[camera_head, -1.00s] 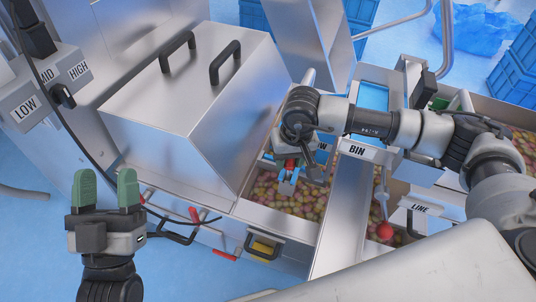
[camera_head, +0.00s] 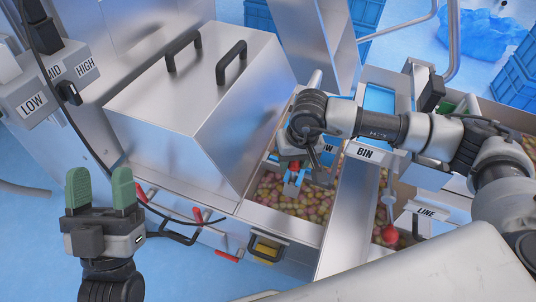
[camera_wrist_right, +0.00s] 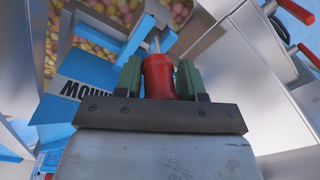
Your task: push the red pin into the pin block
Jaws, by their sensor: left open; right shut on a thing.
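The red pin (camera_wrist_right: 158,77) has a red grip and a thin metal shaft. My right gripper (camera_wrist_right: 159,84) is shut on the red grip, one green finger on each side. The shaft points toward a blue part, likely the pin block (camera_wrist_right: 158,38); how deep it sits is unclear. In the head view, a bit of the red pin (camera_head: 294,165) shows under my right wrist, just above the blue block (camera_head: 292,186). My right gripper is mostly hidden there by its own arm. My left gripper (camera_head: 100,190) is open and empty, away from the block.
A steel hopper lid (camera_head: 190,100) with two black handles stands left of the block. Bins of colored snacks (camera_head: 300,200) lie below. A BIN label (camera_head: 364,153), a red ball knob (camera_head: 390,235) and red handles (camera_head: 228,256) are nearby. A dark cable runs behind my left gripper.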

